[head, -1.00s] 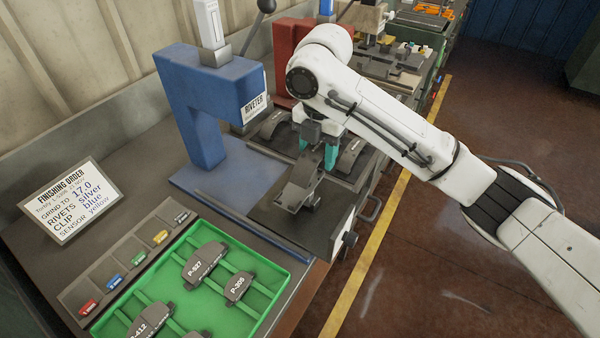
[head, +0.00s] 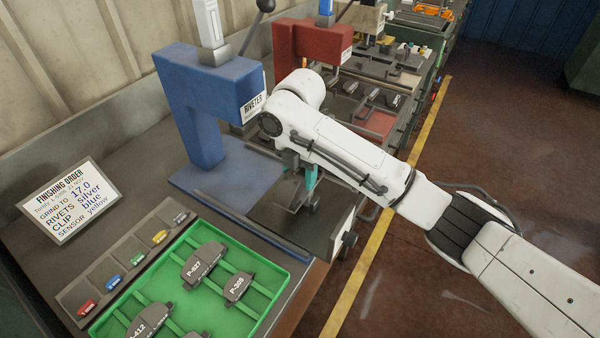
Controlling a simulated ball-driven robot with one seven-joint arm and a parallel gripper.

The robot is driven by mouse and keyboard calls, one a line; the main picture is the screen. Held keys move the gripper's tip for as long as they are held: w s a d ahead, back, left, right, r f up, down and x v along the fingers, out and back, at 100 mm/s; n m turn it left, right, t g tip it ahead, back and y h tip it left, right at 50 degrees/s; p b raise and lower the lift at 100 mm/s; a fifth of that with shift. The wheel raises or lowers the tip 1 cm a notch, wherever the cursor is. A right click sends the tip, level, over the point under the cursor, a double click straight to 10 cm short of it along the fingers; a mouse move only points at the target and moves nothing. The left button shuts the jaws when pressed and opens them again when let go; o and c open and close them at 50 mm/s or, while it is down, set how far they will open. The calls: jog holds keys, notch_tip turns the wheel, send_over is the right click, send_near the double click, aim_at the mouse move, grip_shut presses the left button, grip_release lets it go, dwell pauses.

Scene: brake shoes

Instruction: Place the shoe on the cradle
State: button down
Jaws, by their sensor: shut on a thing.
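My gripper (head: 301,178), with teal fingers, is low over the dark work surface at the blue riveter. It is shut on a dark grey metal piece, apparently the shoe (head: 293,190), which shows only in part below and beside the fingers. My arm link covers much of it from above. The cradle cannot be told apart from the grey metal parts under my gripper, so I cannot tell whether the shoe touches it.
The blue riveter (head: 205,105) stands close left of my gripper, and a red press (head: 305,50) stands behind. A green tray (head: 275,268) of labelled dark pads, a row of coloured clips (head: 112,283) and an order card (head: 72,200) are in front. Open floor lies right.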

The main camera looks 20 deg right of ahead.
jog(key=c, duration=1)
grip_release()
jog(key=shift+f, duration=0.2)
jog(key=o, duration=0.5)
jog(key=shift+r, duration=0.1)
notch_tip(320, 180, up, 12)
jog(key=shift+r, duration=0.15)
